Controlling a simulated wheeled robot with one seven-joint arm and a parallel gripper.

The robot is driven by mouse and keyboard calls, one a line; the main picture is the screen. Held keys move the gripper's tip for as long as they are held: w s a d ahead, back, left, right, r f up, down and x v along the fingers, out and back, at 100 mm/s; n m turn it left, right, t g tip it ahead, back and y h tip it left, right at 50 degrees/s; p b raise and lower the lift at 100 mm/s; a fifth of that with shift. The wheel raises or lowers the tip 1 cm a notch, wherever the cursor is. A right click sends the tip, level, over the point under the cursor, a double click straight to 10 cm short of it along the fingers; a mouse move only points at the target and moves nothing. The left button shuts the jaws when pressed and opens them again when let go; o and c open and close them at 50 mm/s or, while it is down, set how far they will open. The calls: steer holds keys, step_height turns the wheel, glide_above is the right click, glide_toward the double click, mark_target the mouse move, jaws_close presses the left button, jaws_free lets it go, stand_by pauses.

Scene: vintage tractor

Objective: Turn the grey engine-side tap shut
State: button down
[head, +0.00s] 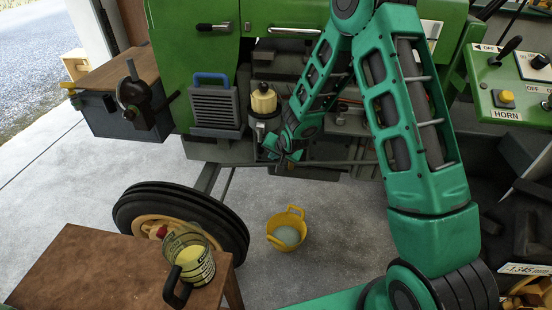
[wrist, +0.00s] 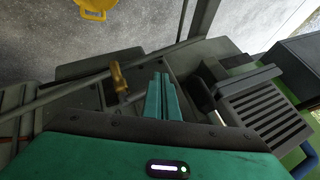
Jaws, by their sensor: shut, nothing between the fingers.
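My gripper (head: 284,157) is at the tractor's engine side, just below and right of a filter with a cream cap (head: 263,98). In the wrist view its two teal fingers (wrist: 161,76) are together with nothing between them. A brass-coloured tap (wrist: 120,78) stands to the left of the fingers, apart from them. A dark rounded part (wrist: 203,94) with a pale lower end is to their right, partly hidden by my gripper's body. I cannot make out the grey tap with certainty in either view; my arm and gripper cover part of the engine side.
A louvred grey box with a blue handle (head: 214,106) is left of the filter. A yellow bucket (head: 286,232) with pale liquid stands on the concrete below. A jug (head: 190,261) stands on a brown table (head: 85,269) at front left, near the tyre (head: 180,205).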

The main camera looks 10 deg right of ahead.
steer(key=s+a+f+m+t+y, duration=0.2)
steer(key=a+f+m+t, duration=0.15)
steer(key=m, duration=0.95)
steer(key=s+d+m+t+h, duration=0.4)
steer(key=d+m, duration=0.4)
steer(key=m, duration=0.9)
steer(key=x, duration=1.4)
steer(key=shift+w, duration=0.25)
steer(key=shift+d+f, duration=0.1)
